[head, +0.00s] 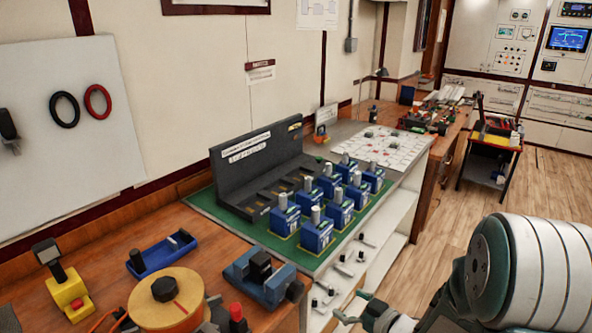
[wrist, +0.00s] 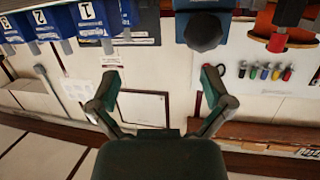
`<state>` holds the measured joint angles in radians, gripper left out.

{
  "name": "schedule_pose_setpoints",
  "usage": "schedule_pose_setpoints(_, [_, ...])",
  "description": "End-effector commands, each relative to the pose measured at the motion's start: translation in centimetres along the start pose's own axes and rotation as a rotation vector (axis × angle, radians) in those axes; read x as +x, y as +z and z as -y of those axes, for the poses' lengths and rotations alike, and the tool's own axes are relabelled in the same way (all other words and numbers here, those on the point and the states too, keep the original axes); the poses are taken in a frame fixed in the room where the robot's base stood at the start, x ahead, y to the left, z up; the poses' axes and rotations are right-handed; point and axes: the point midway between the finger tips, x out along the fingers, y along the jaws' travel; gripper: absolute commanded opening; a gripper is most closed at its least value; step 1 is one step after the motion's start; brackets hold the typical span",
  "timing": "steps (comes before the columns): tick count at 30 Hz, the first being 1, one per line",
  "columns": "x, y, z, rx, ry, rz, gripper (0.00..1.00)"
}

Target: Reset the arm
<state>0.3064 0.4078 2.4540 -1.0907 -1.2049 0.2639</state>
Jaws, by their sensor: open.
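My gripper (head: 356,308) is low in the head view, in front of the bench's front edge. In the wrist view my gripper (wrist: 161,82) has its two fingers spread wide with nothing between them. Some numbered blue breakers (wrist: 88,20) show at the top left of the wrist view, apart from the fingers. My arm covers the lower right of the head view.
A yellow button box (head: 70,295), a blue tray (head: 163,253), an orange reel (head: 167,300) and a blue vise-like tool (head: 262,277) crowd the near bench. White shelves (head: 385,238) hold small parts below the mat.

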Motion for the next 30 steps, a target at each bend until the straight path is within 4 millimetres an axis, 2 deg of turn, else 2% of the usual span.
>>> schedule_pose_setpoints(1, [-0.1,-1.1,-0.8,-0.042,0.059,0.042,1.00])
schedule_pose_setpoints(5, [-1.0,-3.1,-3.0,-0.103,0.220,0.158,1.00])
schedule_pose_setpoints(9, [-3.0,-5.4,-4.6,-0.123,0.386,0.271,1.00])
schedule_pose_setpoints(13, [-5.5,-7.3,-5.0,-0.102,0.521,0.366,1.00])
schedule_pose_setpoints(16, [-7.8,-8.7,-4.6,-0.061,0.606,0.434,1.00])
schedule_pose_setpoints(20, [-10.8,-9.9,-3.0,0.020,0.686,0.516,1.00])
schedule_pose_setpoints(23, [-13.1,-10.6,-1.1,0.098,0.720,0.575,1.00])
schedule_pose_setpoints(26, [-15.2,-11.1,1.5,0.184,0.726,0.633,1.00])
schedule_pose_setpoints(30, [-17.9,-11.3,5.9,0.304,0.690,0.711,1.00])
